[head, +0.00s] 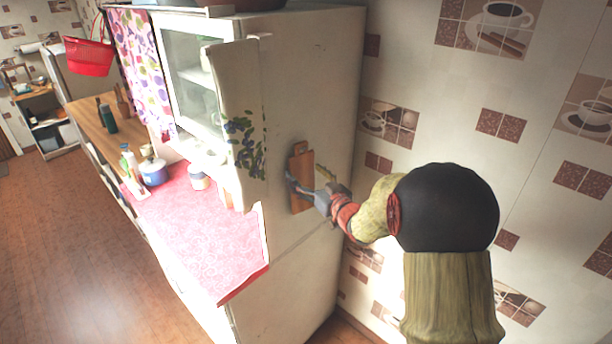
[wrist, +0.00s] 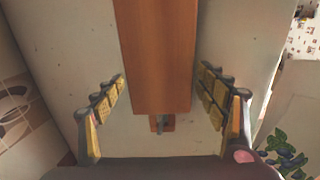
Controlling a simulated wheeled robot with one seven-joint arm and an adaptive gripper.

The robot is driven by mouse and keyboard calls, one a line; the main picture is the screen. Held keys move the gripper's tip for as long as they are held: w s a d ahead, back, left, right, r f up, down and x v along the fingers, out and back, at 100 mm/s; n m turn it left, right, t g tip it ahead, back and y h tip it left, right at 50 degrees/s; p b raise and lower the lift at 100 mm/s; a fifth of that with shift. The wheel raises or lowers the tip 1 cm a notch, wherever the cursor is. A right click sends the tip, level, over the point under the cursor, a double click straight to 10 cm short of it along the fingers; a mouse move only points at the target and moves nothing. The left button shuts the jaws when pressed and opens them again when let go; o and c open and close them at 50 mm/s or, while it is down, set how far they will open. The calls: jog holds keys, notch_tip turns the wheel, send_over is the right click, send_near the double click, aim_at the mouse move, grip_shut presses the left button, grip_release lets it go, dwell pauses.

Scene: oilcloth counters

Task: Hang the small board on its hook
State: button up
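The small board (head: 301,182) is a brown wooden slab standing upright, flat along the pale side wall of the cabinet, with its short handle at the top. In the wrist view the board (wrist: 160,55) appears upside down, its handle pointing to the bottom. A small dark and reddish piece that looks like the hook (wrist: 162,122) shows at the handle's hole; the exact fit is hard to see. My gripper (head: 306,175) is open around the board. In the wrist view its fingers (wrist: 162,76) spread on both sides, close to the board's edges, with narrow gaps.
A pink-covered counter (head: 205,225) holds a blue pot (head: 153,172) and jars. The tiled wall (head: 430,60) is close on the right.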

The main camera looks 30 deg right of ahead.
jog(key=o, duration=0.3)
jog(key=shift+f, duration=0.1)
jog(key=shift+o, duration=0.2)
